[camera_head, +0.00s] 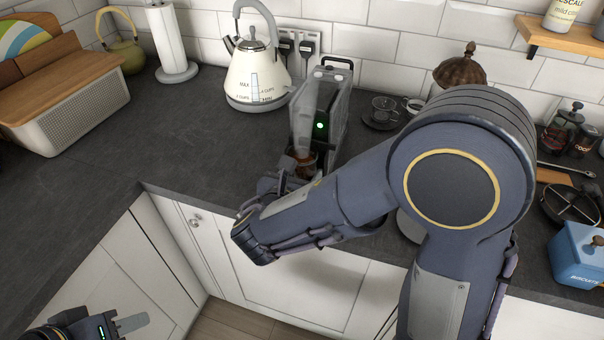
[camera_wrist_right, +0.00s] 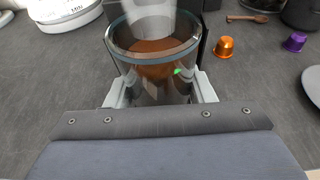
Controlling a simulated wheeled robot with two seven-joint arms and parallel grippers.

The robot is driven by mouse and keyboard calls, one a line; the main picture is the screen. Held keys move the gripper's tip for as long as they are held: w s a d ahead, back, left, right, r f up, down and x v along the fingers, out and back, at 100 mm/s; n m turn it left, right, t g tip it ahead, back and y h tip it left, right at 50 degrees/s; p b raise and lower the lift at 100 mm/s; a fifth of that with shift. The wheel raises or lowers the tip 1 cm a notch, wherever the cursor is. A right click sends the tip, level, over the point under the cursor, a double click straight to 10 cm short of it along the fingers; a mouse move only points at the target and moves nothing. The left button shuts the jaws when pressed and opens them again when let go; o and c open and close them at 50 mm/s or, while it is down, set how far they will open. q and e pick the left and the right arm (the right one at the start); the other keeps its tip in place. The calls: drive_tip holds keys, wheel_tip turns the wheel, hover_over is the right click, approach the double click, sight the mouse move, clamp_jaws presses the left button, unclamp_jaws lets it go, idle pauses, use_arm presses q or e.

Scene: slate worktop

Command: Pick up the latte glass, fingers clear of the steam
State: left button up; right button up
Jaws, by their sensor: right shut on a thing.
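The latte glass (camera_wrist_right: 152,88) is clear with brown drink inside. It stands at the middle of the right wrist view and also shows small in the head view (camera_head: 306,163), at the foot of the coffee machine (camera_head: 328,105). My right gripper (camera_wrist_right: 155,92) is shut on the glass, one pale finger on each side of it, below the rim. A pale, see-through steam plume (camera_wrist_right: 150,20) rises above the glass; the fingers are below it. My left gripper (camera_head: 122,326) is at the lower left of the head view, empty and partly cut off; its opening is unclear.
A cream kettle (camera_head: 257,75) stands left of the machine, glass cups (camera_head: 382,110) right of it. An orange capsule (camera_wrist_right: 224,47), a purple capsule (camera_wrist_right: 295,41) and a wooden spoon (camera_wrist_right: 248,18) lie beside the machine. The worktop (camera_head: 180,140) at left is clear.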

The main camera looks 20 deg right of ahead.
drive_tip(key=shift+r, duration=0.2)
drive_tip(key=shift+s+a, duration=0.5)
drive_tip(key=shift+s, duration=0.15)
drive_tip(key=s+a, duration=0.3)
drive_tip(key=s, duration=0.1)
drive_tip(key=s+a+b, duration=0.1)
drive_tip(key=s+a, duration=0.2)
drive_tip(key=s, duration=0.1)
drive_tip(key=s+a, duration=0.2)
drive_tip(key=s, duration=0.3)
drive_tip(key=shift+a, duration=0.4)
